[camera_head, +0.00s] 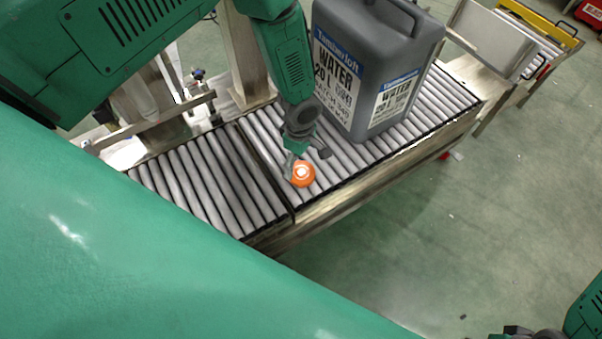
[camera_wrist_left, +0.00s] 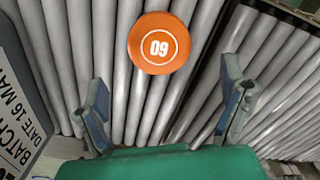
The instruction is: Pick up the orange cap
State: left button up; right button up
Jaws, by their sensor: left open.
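The orange cap (camera_head: 303,174) is round and lies on the conveyor rollers, close to the near edge. My left gripper (camera_head: 306,157) is just beside the cap in the head view, with fingers spread. In the left wrist view my left gripper (camera_wrist_left: 164,95) is open and empty, one finger on each side. Whether a finger touches the cap I cannot tell. My right gripper (camera_head: 527,332) shows only in part at the bottom right corner.
A large grey water jug (camera_head: 376,60) stands on the roller conveyor (camera_head: 205,185), just behind and right of my left gripper. Metal posts and fittings stand along the conveyor's far side. The green floor (camera_head: 470,220) at right is mostly clear.

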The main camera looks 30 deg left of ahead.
aim_at(301, 172)
pick_arm(q)
jog(key=shift+d+f, duration=0.1)
jog(key=shift+f, duration=0.55)
jog(key=f+b, duration=0.1)
jog(key=f, duration=0.1)
jog(key=f+b, duration=0.1)
jog(key=f, duration=0.1)
jog(key=shift+d+f, duration=0.2)
jog(key=shift+f, duration=0.1)
jog(key=shift+f+b, duration=0.3)
jog(key=shift+a, duration=0.1)
